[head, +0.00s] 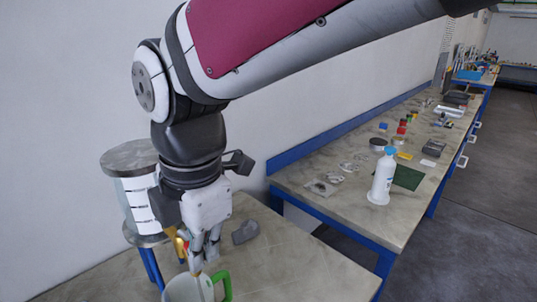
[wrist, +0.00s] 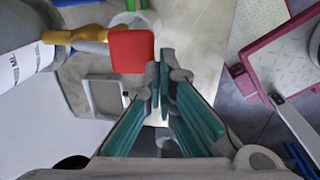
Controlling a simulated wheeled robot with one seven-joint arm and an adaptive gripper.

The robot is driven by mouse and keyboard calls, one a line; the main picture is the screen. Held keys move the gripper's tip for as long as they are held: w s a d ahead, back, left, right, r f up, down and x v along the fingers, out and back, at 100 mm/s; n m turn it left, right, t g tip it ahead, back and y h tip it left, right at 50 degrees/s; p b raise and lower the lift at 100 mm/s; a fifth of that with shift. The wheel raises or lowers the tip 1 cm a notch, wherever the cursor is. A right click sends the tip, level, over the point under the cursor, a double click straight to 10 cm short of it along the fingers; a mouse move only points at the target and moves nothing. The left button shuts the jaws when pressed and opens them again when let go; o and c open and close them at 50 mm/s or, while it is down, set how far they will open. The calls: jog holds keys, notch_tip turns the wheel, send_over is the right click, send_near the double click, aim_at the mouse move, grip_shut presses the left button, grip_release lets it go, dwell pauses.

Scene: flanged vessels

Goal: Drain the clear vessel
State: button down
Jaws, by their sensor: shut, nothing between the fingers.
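The clear vessel (head: 138,205) stands at the left under a round grey lid, with dark level marks on its side. In the wrist view its side (wrist: 18,70) fills the left edge. A brass tap (wrist: 75,37) with a flat red handle (wrist: 131,51) sticks out from it. A clear jug (head: 183,291) with a green handle (head: 222,283) is at the bottom of the head view, partly cut off. My gripper (head: 197,268) points down, shut and empty. In the wrist view its teal-padded fingers (wrist: 162,72) are close beside the red handle, apparently not holding it.
The vessel rests on a stand with blue legs (head: 152,268). A grey object (head: 245,232) lies on the near table. A long bench (head: 330,217) at the right carries a white bottle (head: 382,180) and several small items. The near table right of the jug is clear.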

jog(key=shift+t+y, duration=0.4)
jog(key=shift+y, duration=0.2)
jog(key=shift+s+d+f+b, duration=0.15)
jog(key=shift+f+b, duration=0.4)
jog(key=shift+f, duration=0.15)
jog(key=shift+s+d+f+b, duration=0.1)
jog(key=shift+d+f+b, duration=0.1)
jog(key=shift+f+b, duration=0.45)
jog(key=shift+s+d+f+b, duration=0.15)
jog(key=shift+f+b, duration=0.3)
jog(key=shift+f, duration=0.3)
dwell(5.3)
